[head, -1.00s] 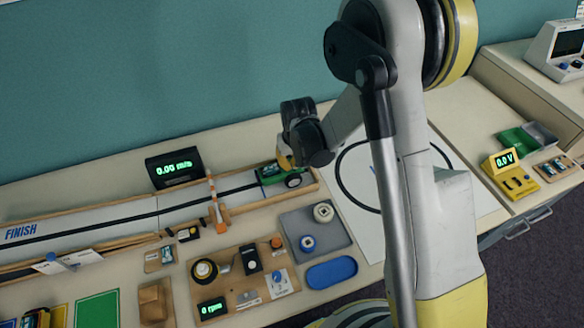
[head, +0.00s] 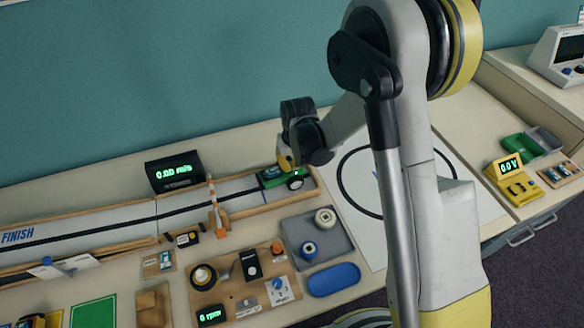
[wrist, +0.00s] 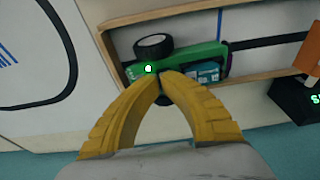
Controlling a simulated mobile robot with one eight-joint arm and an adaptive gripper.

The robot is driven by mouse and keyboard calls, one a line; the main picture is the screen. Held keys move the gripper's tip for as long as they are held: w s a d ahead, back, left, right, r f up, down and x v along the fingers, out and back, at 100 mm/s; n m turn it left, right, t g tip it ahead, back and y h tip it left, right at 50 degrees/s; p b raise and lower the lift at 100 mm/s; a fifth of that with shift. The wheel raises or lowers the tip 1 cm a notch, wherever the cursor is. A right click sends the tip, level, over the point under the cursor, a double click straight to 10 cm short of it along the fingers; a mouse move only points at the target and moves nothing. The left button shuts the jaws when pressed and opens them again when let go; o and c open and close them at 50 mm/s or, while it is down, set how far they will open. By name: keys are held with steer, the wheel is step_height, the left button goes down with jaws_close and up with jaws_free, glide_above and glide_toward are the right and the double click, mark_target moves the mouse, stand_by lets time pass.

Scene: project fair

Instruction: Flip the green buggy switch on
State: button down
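The green buggy (head: 272,179) sits at the right end of the wooden track; the wrist view shows its green body (wrist: 180,62) and a black wheel (wrist: 153,45). A small bright light (wrist: 148,69) glows on its body, and a green glow shows on it in the head view. My gripper (wrist: 161,73) is directly over the buggy, its yellow fingers arched together with the tips meeting at the buggy's near side. Nothing shows between the tips. The switch itself is hidden or too small to tell. In the head view the fingertips (head: 285,163) are partly hidden by my wrist.
The track's wooden walls (head: 316,182) surround the buggy. An orange-striped gate post (head: 213,205) stands left of it. A speed display (head: 174,172) reading zero stands behind the track. A grey tray (head: 330,250) with spools lies in front.

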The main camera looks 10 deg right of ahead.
mark_target(292, 172)
steer(key=p+v, duration=0.3)
steer(key=v, duration=0.2)
steer(key=s+d+r+p, duration=0.1)
steer(key=s+r+p, duration=0.1)
steer(key=s+r, duration=0.3)
steer(key=shift+w+v, duration=0.25)
steer(key=shift+v, duration=0.9)
steer(key=shift+s+r, duration=0.1)
steer(key=shift+s, duration=0.1)
steer(key=s+d+r+m+t+b, duration=0.1)
steer(key=s+d+r, duration=0.25)
steer(key=r, duration=0.25)
steer(key=s+d+r+t+b, duration=0.1)
steer(key=s+d+r, duration=0.1)
steer(key=s+r, duration=0.3)
steer(key=s+d+r+t, duration=0.1)
steer(key=s, duration=0.4)
steer(key=s+d+r+m+t+b, duration=0.1)
steer(key=s+d+r, duration=0.1)
steer(key=s, duration=0.3)
steer(key=shift+d+t, duration=0.25)
steer(key=shift+t, duration=0.15)
